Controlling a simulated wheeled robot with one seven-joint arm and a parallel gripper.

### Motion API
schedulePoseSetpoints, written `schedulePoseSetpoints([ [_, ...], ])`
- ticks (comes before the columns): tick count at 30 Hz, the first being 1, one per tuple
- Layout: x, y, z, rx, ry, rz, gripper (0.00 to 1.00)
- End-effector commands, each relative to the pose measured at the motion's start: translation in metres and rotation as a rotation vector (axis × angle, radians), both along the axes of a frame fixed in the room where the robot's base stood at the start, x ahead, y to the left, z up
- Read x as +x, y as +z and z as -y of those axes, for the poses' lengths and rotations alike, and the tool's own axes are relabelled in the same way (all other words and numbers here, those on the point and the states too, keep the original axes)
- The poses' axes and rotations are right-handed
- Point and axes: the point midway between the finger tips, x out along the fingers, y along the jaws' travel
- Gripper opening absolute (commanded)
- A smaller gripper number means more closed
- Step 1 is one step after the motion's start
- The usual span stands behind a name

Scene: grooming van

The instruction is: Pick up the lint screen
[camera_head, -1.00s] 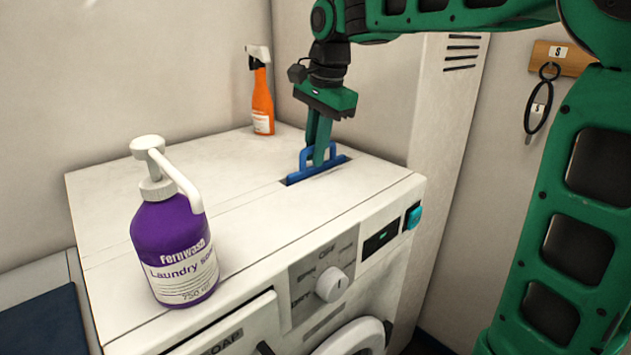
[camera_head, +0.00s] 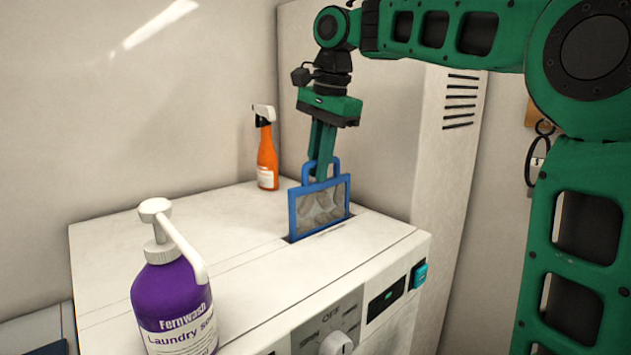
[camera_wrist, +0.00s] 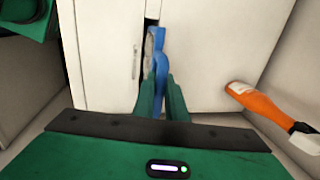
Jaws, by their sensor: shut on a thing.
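The lint screen (camera_head: 319,207) is a blue-framed panel with grey mesh and a loop handle on top. It stands upright, raised well out of the slot (camera_head: 335,227) in the top of the white machine; its lower edge is at the slot, and I cannot tell whether it is fully clear. My gripper (camera_head: 321,172) points down from above and is shut on the handle. In the wrist view the blue handle (camera_wrist: 160,62) sits between my green fingers (camera_wrist: 161,98).
A purple laundry soap pump bottle (camera_head: 172,308) stands at the machine's front left. An orange spray bottle (camera_head: 267,160) stands behind the screen, near the back wall. A tall white vented cabinet (camera_head: 440,150) is close on the right.

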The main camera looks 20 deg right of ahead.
Motion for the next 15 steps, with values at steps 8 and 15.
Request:
schedulePoseSetpoints([
  [8, 0.001, 0.011, 0.000, -0.005, -0.002, -0.002, 0.00],
  [15, 0.002, 0.016, -0.002, -0.006, -0.001, -0.006, 0.00],
])
